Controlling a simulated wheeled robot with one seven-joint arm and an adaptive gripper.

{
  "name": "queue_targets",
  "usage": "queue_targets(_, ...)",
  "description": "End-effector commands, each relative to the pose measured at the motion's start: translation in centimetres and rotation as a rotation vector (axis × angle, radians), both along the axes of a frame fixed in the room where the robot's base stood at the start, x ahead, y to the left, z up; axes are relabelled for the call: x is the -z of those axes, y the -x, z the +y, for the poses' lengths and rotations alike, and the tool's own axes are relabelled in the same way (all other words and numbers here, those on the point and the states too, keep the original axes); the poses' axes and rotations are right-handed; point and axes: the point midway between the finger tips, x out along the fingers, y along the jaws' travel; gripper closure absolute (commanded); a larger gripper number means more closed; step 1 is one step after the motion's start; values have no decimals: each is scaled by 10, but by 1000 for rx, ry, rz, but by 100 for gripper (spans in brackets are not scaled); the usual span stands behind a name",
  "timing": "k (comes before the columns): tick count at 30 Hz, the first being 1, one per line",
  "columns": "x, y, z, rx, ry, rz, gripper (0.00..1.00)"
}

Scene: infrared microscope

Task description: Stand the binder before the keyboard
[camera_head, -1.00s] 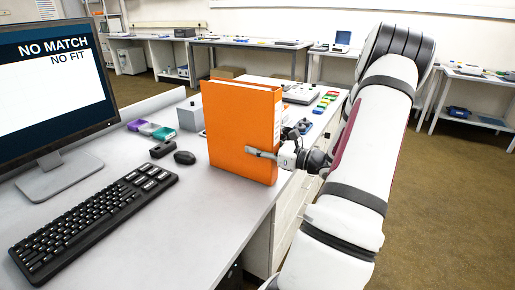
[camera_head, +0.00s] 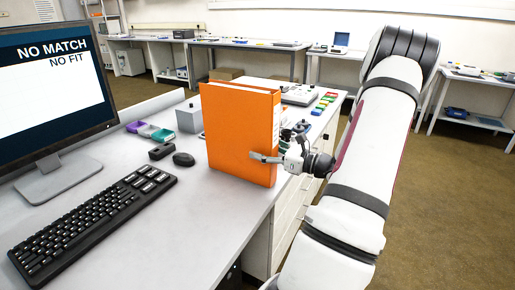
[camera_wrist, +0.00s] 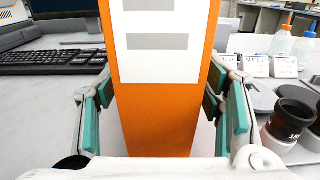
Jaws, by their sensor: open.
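The orange binder (camera_head: 240,135) stands upright on the desk, to the right of the mouse and near the desk's right edge. In the wrist view its spine (camera_wrist: 160,110) with a white label faces my gripper. My gripper (camera_head: 280,158) is at the binder's right side, with one finger in front of the broad face. In the wrist view my gripper (camera_wrist: 164,110) is open, its teal pads on either side of the spine with gaps. The black keyboard (camera_head: 92,222) lies at the front left of the desk and also shows in the wrist view (camera_wrist: 50,60).
A monitor (camera_head: 55,90) stands at the left. A mouse (camera_head: 184,159) and a small black block (camera_head: 161,151) lie between keyboard and binder. The desk front right of the keyboard is clear.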

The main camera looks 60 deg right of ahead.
Motion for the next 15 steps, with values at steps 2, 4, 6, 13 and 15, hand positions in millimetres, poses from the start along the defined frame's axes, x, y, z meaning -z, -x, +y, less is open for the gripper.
queue_targets(2, -1, 18, -2, 4, -1, 2, 39)
queue_targets(4, -1, 33, -3, 4, -1, 0, 39)
queue_targets(6, -1, 48, -4, 3, -1, 0, 39)
queue_targets(13, 0, 84, -7, 2, -1, 0, 39)
queue_targets(15, 0, 90, -7, 1, -1, -1, 39)
